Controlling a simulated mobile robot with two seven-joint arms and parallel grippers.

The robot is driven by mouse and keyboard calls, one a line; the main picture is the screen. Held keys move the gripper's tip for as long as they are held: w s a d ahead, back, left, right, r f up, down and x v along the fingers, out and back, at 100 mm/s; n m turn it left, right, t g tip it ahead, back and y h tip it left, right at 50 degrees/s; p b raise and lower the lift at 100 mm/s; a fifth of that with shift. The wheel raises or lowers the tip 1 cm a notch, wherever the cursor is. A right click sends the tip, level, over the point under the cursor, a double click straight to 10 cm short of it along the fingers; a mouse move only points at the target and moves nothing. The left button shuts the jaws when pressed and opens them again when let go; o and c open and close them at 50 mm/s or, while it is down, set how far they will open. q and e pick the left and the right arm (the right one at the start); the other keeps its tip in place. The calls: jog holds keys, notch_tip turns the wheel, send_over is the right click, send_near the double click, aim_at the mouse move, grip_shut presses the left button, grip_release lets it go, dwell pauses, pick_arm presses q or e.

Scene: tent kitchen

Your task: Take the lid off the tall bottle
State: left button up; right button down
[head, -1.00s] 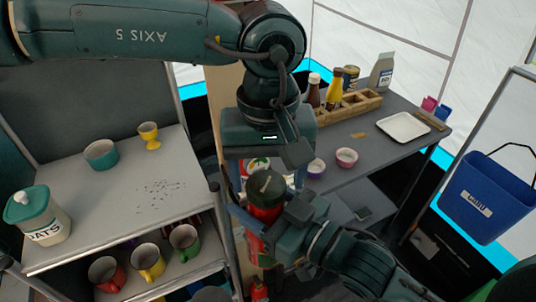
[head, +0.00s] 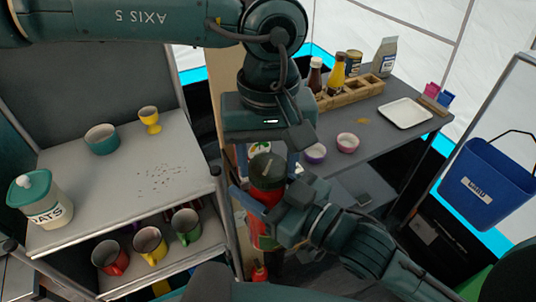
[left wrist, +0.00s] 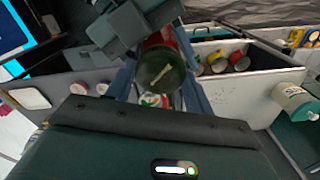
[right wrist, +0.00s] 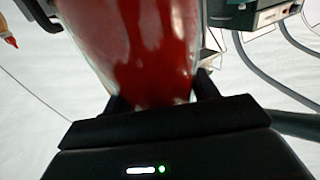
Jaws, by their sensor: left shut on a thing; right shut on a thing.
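The tall bottle (head: 265,201) is red and stands upright between my two grippers in the head view. Its dark green round lid (head: 267,169), with a pale mark on top, sits at its top end; I see no clear gap between them. My left gripper (left wrist: 162,88) comes from above with its fingers on either side of the lid (left wrist: 160,71), shut on it. My right gripper (head: 264,208) is shut on the bottle's body from the side. In the right wrist view the glossy red body (right wrist: 140,45) fills the space between the fingers. The bottle's lower part is partly hidden.
A grey shelf (head: 110,218) at left holds an oats jar (head: 41,200), a teal bowl (head: 102,139) and a yellow cup (head: 149,119); mugs stand below. The right table has a wooden crate of bottles (head: 352,94), two small bowls and a white tray (head: 405,113). A blue bucket (head: 487,184) hangs at right.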

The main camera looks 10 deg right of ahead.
pick_arm(q)
jog(key=n, duration=0.7)
jog(key=shift+d+r, duration=0.1)
jog(key=shift+d, duration=0.1)
jog(key=n, duration=0.6)
jog(key=shift+n, duration=0.4)
jog(key=n, duration=0.4)
jog(key=shift+w+a+r, duration=0.1)
jog(key=n, duration=1)
jog(key=shift+a+n, duration=0.1)
jog(key=shift+n, duration=0.3)
jog(key=n, duration=0.6)
jog(key=shift+a, duration=0.1)
jog(key=n, duration=0.6)
jog(key=shift+r+n, duration=0.1)
jog(key=shift+n, duration=0.3)
jog(key=n, duration=0.6)
jog(key=shift+n, duration=0.3)
jog(key=n, duration=0.5)
jog(key=shift+n, duration=0.3)
jog(key=shift+r, duration=0.15)
